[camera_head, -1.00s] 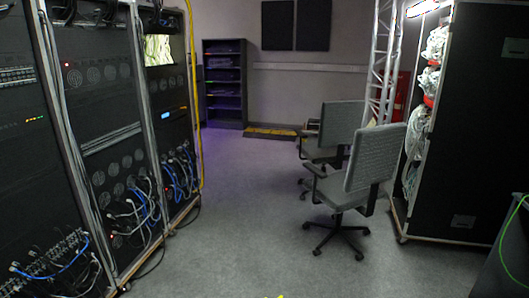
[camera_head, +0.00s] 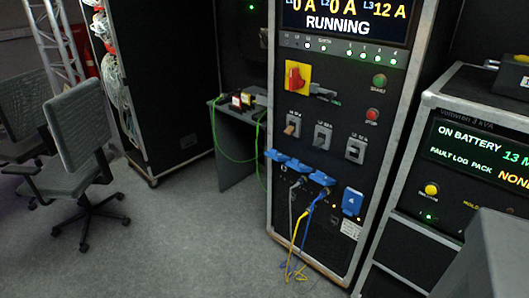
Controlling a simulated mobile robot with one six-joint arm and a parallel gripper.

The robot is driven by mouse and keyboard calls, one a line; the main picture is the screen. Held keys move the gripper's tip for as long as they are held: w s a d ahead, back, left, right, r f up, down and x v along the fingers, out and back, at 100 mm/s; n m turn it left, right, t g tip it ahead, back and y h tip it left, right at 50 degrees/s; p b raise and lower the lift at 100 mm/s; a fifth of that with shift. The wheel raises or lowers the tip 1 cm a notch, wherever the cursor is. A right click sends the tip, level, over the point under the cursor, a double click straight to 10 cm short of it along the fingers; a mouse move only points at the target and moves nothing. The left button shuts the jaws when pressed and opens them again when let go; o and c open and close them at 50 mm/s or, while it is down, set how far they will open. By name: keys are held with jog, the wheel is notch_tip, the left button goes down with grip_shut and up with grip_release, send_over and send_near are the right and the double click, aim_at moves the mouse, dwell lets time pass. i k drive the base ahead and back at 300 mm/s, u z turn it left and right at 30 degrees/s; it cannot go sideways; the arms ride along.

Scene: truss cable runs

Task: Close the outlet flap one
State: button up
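A power cabinet (camera_head: 322,130) with a "RUNNING" display has a row of blue outlet flaps on its lower front. The leftmost flap (camera_head: 276,155), apparently outlet one, sticks out from the panel as if raised. No plug is clearly visible under it. The second flap (camera_head: 298,165) and third flap (camera_head: 322,178) also stand out, with cables (camera_head: 307,218) hanging from below them. The rightmost flap (camera_head: 352,201), marked 4, lies flat against the panel. The number on the leftmost flap is not readable. My gripper is not in view.
A small table (camera_head: 237,130) with a green cable stands left of the cabinet. Office chairs (camera_head: 80,135) are at the far left. A unit reading "ON BATTERY" (camera_head: 480,150) stands at the right. Cable ends (camera_head: 295,273) reach the floor. The floor in front-left is clear.

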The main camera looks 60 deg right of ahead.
aim_at(273, 154)
jog(key=u, duration=0.95)
jog(key=k, duration=0.15)
jog(key=z, duration=3.1)
jog(key=k, duration=0.95)
jog(key=u, duration=0.2)
jog(key=i, duration=0.65)
jog(key=z, duration=0.05)
